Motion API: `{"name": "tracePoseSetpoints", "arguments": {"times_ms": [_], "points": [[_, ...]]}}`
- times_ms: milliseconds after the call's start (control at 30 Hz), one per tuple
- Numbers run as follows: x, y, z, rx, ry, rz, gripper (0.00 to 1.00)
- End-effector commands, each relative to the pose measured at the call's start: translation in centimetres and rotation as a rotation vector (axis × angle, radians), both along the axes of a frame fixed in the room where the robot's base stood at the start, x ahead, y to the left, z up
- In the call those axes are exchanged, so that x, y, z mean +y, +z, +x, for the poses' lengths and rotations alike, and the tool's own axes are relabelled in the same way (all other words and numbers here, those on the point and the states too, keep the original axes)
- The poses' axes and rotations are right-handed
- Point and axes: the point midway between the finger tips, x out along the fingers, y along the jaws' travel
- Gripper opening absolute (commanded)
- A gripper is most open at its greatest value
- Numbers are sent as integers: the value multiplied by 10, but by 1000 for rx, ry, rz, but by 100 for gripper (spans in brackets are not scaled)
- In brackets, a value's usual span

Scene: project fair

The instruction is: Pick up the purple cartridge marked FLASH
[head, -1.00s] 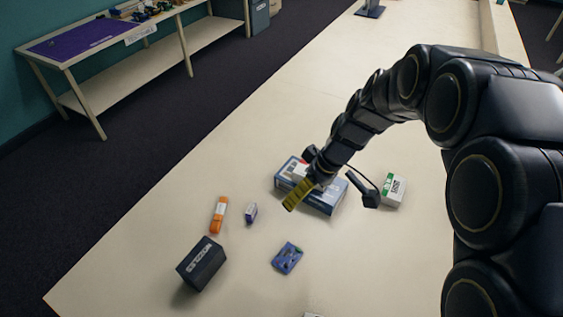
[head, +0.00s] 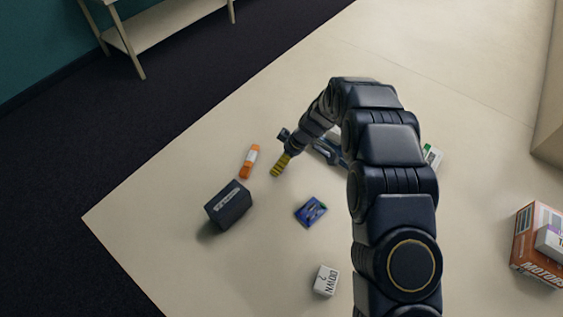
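My gripper (head: 281,164) reaches down to the table just right of the orange item; one yellow ribbed finger shows, and I cannot tell whether it is open or shut. No purple cartridge with a readable FLASH mark shows now. A small purple-blue piece with a pale label stood right of the orange item in the earlier head view; that spot is now covered by my gripper. I cannot tell whether the gripper touches it.
An orange item (head: 250,161) with a white label and a dark box (head: 229,205) lie left. A blue board (head: 311,211) and a white DOWN box (head: 326,281) lie nearer. A MOTORS box (head: 528,238) stands far right. My arm hides the middle.

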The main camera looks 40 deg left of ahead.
Motion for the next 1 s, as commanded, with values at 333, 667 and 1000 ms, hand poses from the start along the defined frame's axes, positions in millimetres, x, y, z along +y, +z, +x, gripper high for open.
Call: {"name": "tracePoseSetpoints", "arguments": {"times_ms": [333,667,1000], "points": [[13,-32,-3,-1,-1,0,77],[13,-31,-3,-1,-1,0,14],[13,-30,-3,-1,-1,0,14]]}}
